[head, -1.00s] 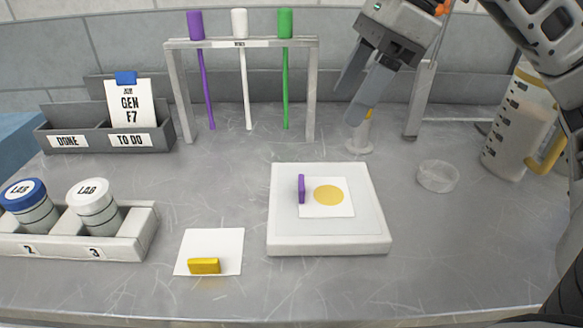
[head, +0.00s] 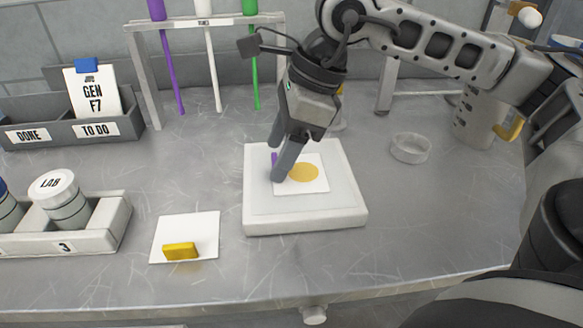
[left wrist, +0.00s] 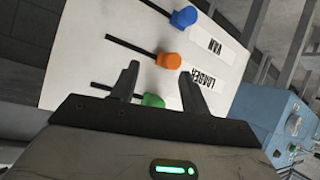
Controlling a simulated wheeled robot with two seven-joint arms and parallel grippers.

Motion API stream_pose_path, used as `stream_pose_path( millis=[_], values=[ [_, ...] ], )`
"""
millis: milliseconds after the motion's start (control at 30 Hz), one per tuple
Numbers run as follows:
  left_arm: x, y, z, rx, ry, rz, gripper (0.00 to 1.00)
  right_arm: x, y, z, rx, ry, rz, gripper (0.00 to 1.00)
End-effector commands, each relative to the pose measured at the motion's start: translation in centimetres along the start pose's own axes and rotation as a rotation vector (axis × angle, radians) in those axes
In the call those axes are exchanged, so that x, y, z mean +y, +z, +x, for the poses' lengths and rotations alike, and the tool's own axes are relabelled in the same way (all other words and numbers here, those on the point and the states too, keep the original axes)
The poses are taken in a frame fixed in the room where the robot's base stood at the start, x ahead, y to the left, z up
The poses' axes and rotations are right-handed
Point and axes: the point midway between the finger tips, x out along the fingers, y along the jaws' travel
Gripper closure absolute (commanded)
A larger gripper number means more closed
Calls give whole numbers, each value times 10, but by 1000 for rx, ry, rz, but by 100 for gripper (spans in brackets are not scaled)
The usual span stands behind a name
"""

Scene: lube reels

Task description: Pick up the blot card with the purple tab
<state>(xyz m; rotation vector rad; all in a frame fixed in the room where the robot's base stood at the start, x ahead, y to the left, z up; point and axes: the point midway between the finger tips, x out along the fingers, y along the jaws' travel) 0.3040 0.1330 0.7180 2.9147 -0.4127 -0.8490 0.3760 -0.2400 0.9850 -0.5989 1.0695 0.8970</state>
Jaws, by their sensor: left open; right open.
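The blot card with the purple tab (head: 314,184) lies on the white square pad (head: 305,218) in the head view. It is a white card with a round yellow blot. Its purple tab (head: 274,159) stands at the card's left edge and is partly hidden by my right gripper. My right gripper (head: 278,166) is open and points down at the tab, with its fingers about the tab. I cannot tell whether they touch it. My left gripper (left wrist: 126,82) shows in the left wrist view, open and empty, in front of a white panel with coloured knobs.
A card with a yellow tab (head: 190,230) lies left of the pad. A jar rack (head: 95,237) stands at left and a DONE/TO DO tray (head: 75,130) behind it. A clear dish (head: 411,148) sits right of the pad.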

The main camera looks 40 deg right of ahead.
Motion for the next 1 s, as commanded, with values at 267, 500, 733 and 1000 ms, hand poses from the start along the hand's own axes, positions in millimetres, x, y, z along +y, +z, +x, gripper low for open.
stream_pose_path(
  millis=[267,500,733,1000],
  values=[
    [0,1,0,0,0,0,54,0,-1,20,-1,-1,1,38],
    [0,1,1,0,0,0,54,0,-1,19,-1,-1,1,66],
    [-1,1,1,0,0,0,54,0,-1,19,-1,0,1,86],
    [-1,1,2,0,0,0,54,0,0,17,-1,-1,1,89]
  ],
)
